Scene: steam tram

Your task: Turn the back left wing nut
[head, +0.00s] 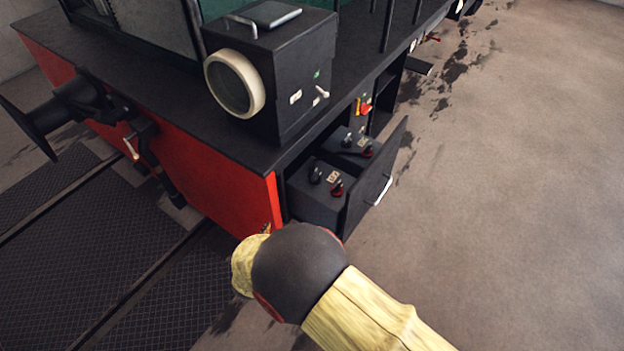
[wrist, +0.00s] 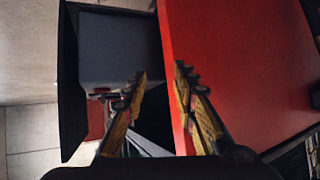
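In the head view, two dark battery boxes sit in an open compartment at the tram's corner, a nearer battery (head: 310,199) and a farther battery (head: 338,138). On top are small terminals with black and red parts, including a black one (head: 316,174) and a red one (head: 337,189). The wing nuts are too small to tell apart. My gripper (wrist: 160,73) is open in the wrist view, its fingers apart near the edge of the red panel (wrist: 235,65). A grey box (wrist: 120,48) lies beyond the left finger. My arm mostly hides the gripper in the head view.
The compartment's black door (head: 376,178) stands open with a pale handle (head: 380,190). A black lamp box (head: 290,75) stands on the deck above. A buffer (head: 60,108) juts out at left. The floor (head: 520,200) at right is clear.

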